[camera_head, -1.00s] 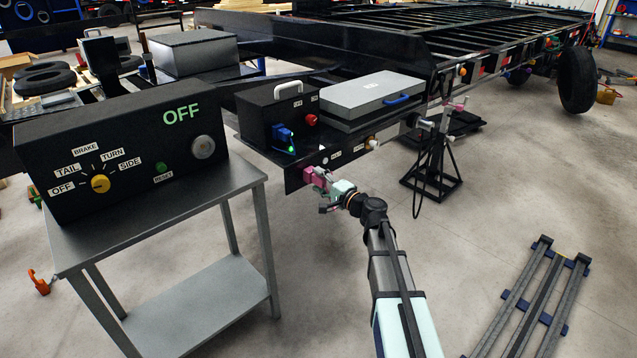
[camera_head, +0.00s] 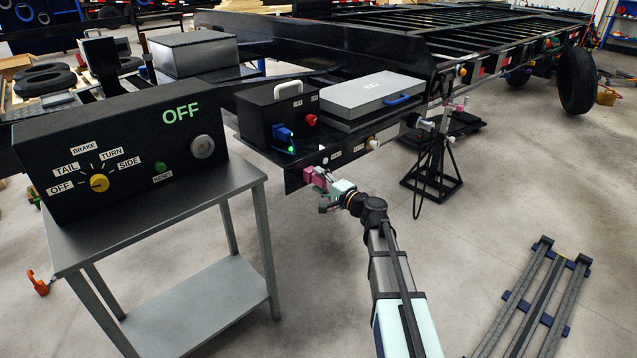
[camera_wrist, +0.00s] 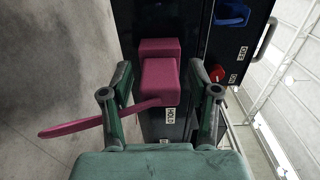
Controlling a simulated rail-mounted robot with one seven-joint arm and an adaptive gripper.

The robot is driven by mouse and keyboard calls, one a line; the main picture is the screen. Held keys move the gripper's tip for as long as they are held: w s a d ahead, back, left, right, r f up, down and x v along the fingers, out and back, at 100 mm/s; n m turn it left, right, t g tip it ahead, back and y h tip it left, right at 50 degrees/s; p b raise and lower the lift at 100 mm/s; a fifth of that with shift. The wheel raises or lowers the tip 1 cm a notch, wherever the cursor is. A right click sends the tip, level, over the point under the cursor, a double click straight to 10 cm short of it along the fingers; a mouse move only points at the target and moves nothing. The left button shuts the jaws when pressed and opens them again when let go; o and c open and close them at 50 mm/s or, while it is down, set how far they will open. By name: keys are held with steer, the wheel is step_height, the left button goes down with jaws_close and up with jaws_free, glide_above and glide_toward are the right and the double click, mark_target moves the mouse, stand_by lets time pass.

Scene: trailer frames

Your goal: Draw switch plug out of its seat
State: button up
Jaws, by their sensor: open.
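The magenta plug (camera_wrist: 160,82), which I take for the switch plug, shows in the wrist view as a block with a second magenta block behind it. A thin magenta strap runs from it to the lower left. It also shows at the front of the black trailer frame in the head view (camera_head: 319,178). My gripper (camera_wrist: 161,92) is open, with one finger on each side of the plug and gaps visible. In the head view my gripper (camera_head: 334,190) is right at the plug. The plug's seat is mostly hidden.
A black box with a blue connector (camera_head: 284,136) and a red knob (camera_head: 311,119) stands above the plug. A grey case (camera_head: 371,93) is beside it. A control panel reading OFF (camera_head: 120,150) stands on a metal table at left.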

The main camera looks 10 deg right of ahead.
mark_target(325, 184)
jaws_close()
steer(key=shift+s, duration=0.1)
steer(key=shift+b+v, duration=0.85)
steer(key=shift+v, duration=2.05)
